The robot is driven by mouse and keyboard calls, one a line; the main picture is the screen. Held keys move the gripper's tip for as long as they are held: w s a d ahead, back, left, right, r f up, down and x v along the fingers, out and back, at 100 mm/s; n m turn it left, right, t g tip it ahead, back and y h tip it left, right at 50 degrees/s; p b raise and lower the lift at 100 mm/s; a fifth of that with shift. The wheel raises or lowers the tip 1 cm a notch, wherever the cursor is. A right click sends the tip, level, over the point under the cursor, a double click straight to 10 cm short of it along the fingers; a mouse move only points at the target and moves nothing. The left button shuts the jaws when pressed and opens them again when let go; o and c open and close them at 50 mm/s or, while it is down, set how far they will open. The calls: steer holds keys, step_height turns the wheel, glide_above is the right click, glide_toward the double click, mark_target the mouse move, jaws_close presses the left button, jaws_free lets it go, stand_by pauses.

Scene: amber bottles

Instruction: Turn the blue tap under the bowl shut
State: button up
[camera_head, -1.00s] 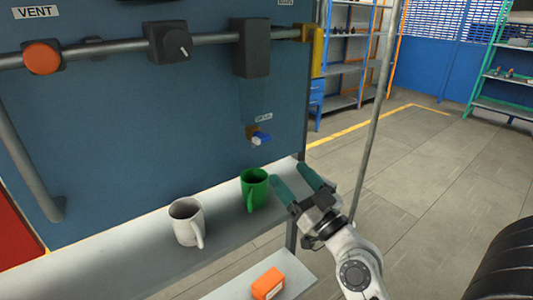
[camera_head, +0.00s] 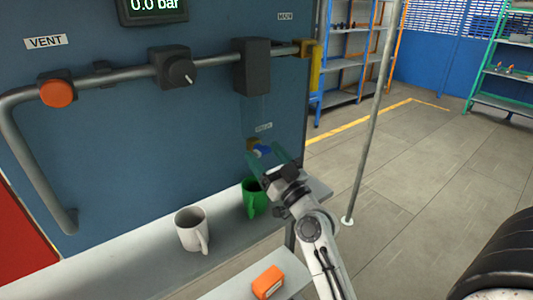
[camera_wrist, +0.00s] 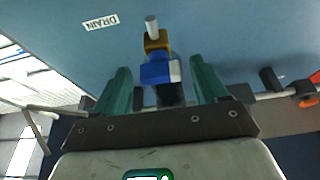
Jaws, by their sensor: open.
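The blue tap (camera_head: 262,150) sits on a brass fitting (camera_head: 251,144) on the blue panel, below the DRAIN label. In the wrist view the blue tap (camera_wrist: 157,70) shows close up, with its brass body (camera_wrist: 155,42) and a pale metal stub beyond it. My gripper (camera_head: 265,154) is at the tap. In the wrist view my gripper (camera_wrist: 160,72) has its green fingers apart on either side of the blue handle, with gaps visible. The bowl (camera_head: 256,115) shows only as a faint clear shape under the dark box.
A green mug (camera_head: 254,198) stands on the shelf (camera_head: 150,258) just below my gripper. A white mug (camera_head: 191,229) stands to its left. An orange box (camera_head: 267,282) lies lower down. A thin pole (camera_head: 370,130) rises right of the arm.

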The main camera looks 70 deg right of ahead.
steer(key=c, duration=1.1)
steer(key=shift+o, duration=0.2)
steer(key=shift+r+m+p, duration=0.15)
steer(key=shift+m+p, duration=0.35)
steer(key=shift+p, duration=0.15)
steer(key=shift+m+h+p, duration=0.3)
steer(key=shift+p, duration=0.1)
steer(key=m+g+h+p, duration=0.1)
steer(key=m+g+p, duration=0.1)
steer(key=m+p, duration=0.1)
steer(key=shift+m+h, duration=0.4)
steer(key=shift+m+g+h+p, duration=0.4)
steer(key=shift+m+p, duration=0.15)
steer(key=shift+m, duration=1.05)
steer(key=shift+w+a+m+g+h, duration=0.15)
steer(key=shift+m+g+h, duration=0.25)
steer(key=shift+m, duration=0.7)
